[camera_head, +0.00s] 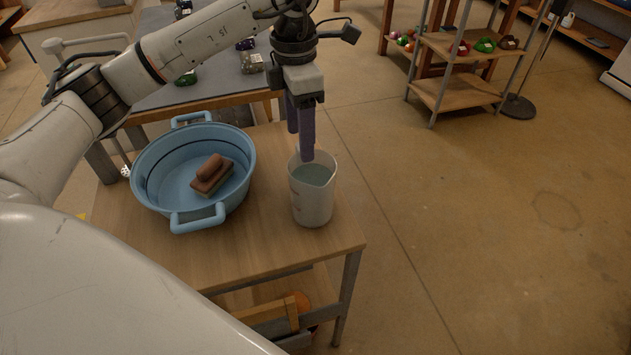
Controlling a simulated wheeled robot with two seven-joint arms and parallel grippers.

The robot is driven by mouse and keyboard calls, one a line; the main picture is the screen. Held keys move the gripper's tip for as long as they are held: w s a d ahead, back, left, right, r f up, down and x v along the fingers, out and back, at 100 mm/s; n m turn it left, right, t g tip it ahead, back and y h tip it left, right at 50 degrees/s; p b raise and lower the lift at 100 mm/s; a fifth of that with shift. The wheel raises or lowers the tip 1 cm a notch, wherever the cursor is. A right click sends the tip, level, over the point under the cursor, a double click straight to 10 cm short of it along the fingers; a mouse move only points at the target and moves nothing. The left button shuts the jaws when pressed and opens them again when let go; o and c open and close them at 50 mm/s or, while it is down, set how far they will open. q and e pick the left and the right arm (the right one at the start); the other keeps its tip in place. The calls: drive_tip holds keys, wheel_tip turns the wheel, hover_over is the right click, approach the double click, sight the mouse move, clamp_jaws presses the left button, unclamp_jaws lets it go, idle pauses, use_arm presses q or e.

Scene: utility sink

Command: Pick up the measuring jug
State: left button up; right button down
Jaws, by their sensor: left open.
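The measuring jug (312,205) is a translucent whitish jug with liquid in it. It stands upright near the right edge of a small wooden table. My left gripper (305,150) points down at the jug's rim from above. Its dark purple fingers overlap the back of the rim in the picture; I cannot tell whether a finger is inside the jug or behind it. The gripper is open and the jug rests on the table. My right gripper is out of view.
A blue two-handled basin (147,195) stands left of the jug on the wooden table (262,235), with a brown and green block-like brush or sponge (211,177) inside. A grey-topped table (222,85) stands behind. A shelf rack (460,95) is far right. Floor right of the table is clear.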

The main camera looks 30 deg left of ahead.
sight(302, 169)
use_arm(q)
wheel_tip(302, 169, down, 4)
drive_tip(key=shift+a, duration=0.15)
drive_tip(key=shift+w+f+p, duration=0.15)
drive_tip(key=shift+f+p, duration=0.25)
drive_tip(key=shift+f, duration=2.75)
drive_tip(key=shift+c, duration=0.5)
drive_tip(key=shift+r, duration=0.1)
clamp_jaws()
